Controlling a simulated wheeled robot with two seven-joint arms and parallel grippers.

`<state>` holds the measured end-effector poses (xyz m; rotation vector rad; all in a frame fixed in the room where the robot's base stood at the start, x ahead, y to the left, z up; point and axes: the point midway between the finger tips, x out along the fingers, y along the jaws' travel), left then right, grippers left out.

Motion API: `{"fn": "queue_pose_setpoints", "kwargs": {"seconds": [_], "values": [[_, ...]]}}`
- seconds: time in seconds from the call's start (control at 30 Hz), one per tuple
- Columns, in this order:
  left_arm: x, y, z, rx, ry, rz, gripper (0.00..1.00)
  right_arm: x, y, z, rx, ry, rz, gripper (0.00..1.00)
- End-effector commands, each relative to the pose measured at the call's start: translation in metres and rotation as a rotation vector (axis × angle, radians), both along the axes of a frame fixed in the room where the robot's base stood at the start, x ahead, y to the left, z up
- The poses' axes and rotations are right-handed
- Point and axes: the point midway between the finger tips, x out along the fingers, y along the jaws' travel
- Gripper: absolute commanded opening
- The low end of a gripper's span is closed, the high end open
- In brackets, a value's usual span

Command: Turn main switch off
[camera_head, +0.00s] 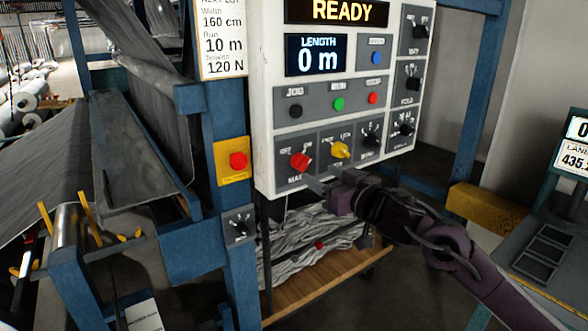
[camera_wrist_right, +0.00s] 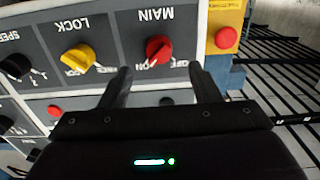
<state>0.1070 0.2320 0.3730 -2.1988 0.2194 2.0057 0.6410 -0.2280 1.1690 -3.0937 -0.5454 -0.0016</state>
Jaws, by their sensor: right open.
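The main switch (camera_head: 300,161) is a red rotary knob at the lower left of the white control panel, above a label reading MAIN. It also shows upside down in the right wrist view (camera_wrist_right: 158,50), where its pointer end lies by the ON mark; the OFF mark is on the other side. My right gripper (camera_head: 325,181) is just below and right of the knob in the head view. In the right wrist view the gripper (camera_wrist_right: 161,72) is open, with the red knob beyond and between its fingertips, apparently not gripped. My left gripper is not in view.
A yellow LOCK knob (camera_head: 339,150) is right beside the main switch, with black knobs (camera_head: 371,139) farther right. A red emergency button (camera_head: 238,160) sits on a yellow plate to the left. The display (camera_head: 337,11) reads READY; the length display (camera_head: 317,56) reads 0 m.

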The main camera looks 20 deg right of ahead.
Motion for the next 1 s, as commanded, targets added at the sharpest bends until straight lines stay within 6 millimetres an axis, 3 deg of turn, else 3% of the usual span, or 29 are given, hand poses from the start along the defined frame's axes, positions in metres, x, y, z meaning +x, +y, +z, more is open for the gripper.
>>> {"fn": "queue_pose_setpoints", "kwargs": {"seconds": [0.4,0.77,1.0], "values": [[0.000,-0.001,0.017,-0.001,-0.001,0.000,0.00,0.058,0.021,0.002,0.002,0.000,0.000,0.57],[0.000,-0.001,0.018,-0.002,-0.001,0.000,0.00,0.064,0.023,0.000,-0.001,0.000,0.000,0.57],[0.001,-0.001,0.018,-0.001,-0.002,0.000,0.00,0.064,0.023,0.000,-0.001,0.000,0.000,0.28]]}}
